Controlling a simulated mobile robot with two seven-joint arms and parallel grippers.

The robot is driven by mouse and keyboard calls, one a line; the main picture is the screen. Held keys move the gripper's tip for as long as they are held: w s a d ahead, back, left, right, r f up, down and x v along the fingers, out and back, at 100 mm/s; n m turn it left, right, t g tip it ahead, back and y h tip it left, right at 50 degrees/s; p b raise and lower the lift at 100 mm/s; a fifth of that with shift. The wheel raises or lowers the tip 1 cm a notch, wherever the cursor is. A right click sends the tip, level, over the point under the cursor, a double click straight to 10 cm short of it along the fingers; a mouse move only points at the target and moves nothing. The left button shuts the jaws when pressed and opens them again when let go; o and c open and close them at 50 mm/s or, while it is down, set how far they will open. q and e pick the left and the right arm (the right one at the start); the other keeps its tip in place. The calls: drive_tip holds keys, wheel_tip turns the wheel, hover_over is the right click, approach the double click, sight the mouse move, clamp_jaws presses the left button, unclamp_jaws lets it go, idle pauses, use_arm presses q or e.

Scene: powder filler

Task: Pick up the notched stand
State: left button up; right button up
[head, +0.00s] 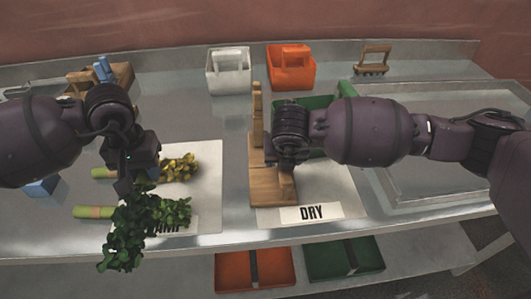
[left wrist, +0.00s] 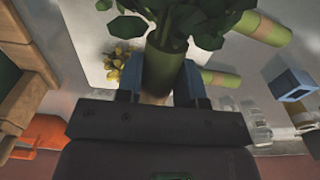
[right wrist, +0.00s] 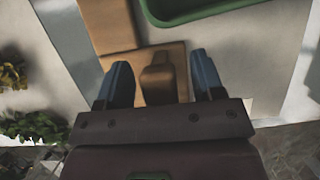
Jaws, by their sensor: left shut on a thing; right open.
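The wooden stand (head: 262,187) has a flat base and a tall upright, and stands on the white sheet marked DRY. My right gripper (head: 287,163) is over its base. In the right wrist view the open fingers (right wrist: 162,72) are on either side of a short wooden post (right wrist: 158,82) that rises from the base (right wrist: 170,60); contact is not clear. My left gripper (head: 138,178) is shut on a leafy green bunch (head: 150,222), gripping its green wrapped stem (left wrist: 163,73).
A white caddy (head: 229,77), an orange caddy (head: 291,72) and a wooden rack (head: 373,62) stand at the back. A green tray (head: 318,103) is behind my right arm. Bins sit on the lower shelf.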

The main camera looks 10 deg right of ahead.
clamp_jaws()
drive_tip(key=shift+r, duration=0.1)
use_arm(q)
drive_tip(key=shift+f, duration=0.1)
use_arm(e)
wheel_tip(320, 180, up, 20)
idle(0.7)
